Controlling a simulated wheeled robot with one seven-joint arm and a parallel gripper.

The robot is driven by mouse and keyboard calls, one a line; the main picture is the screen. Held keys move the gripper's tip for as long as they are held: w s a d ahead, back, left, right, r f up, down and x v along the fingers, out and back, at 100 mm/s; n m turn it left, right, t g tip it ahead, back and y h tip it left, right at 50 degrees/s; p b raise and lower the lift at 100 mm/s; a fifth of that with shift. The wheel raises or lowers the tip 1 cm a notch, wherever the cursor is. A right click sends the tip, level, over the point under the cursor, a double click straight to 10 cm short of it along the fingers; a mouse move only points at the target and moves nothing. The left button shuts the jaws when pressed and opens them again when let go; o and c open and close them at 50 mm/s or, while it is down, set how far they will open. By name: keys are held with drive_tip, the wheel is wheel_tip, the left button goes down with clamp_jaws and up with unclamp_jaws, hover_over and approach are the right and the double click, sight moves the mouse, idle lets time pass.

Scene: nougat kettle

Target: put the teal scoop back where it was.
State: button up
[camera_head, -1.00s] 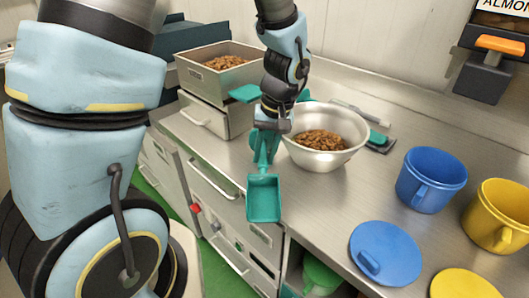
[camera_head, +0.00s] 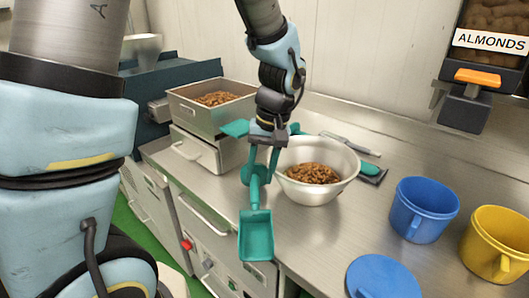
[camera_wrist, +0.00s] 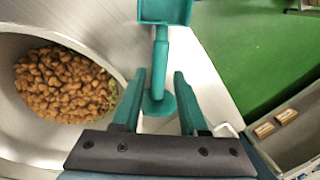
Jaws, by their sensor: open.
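The teal scoop (camera_head: 256,236) is at the counter's front edge, left of the metal bowl, its pan toward the camera. I cannot tell what bears it. In the wrist view its handle (camera_wrist: 161,65) points down to a round end between my fingers. My gripper (camera_head: 261,172) is open, with its teal fingers on either side of the handle end. In the wrist view (camera_wrist: 158,72) a gap shows on both sides of the handle. The scoop's far end is cut off at the top there.
The metal bowl (camera_head: 337,163) of nuts stands close right of my gripper. A metal tray (camera_head: 212,117) of nuts stands behind left. A blue pot (camera_head: 425,208), yellow pot (camera_head: 496,243) and blue lid (camera_head: 384,277) are at right. A teal-handled tool (camera_head: 369,168) lies behind the bowl.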

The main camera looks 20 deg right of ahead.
wheel_tip(320, 180, up, 7)
drive_tip(key=d, duration=0.1)
drive_tip(key=w+a+f+n+h, duration=0.1)
drive_tip(key=a+f, duration=0.2)
drive_tip(key=a, duration=0.9)
drive_tip(key=w+a+f+n+t+h, duration=0.1)
drive_tip(key=w+a+f, duration=0.1)
drive_tip(key=a, duration=0.9)
drive_tip(key=shift+a+f, duration=0.4)
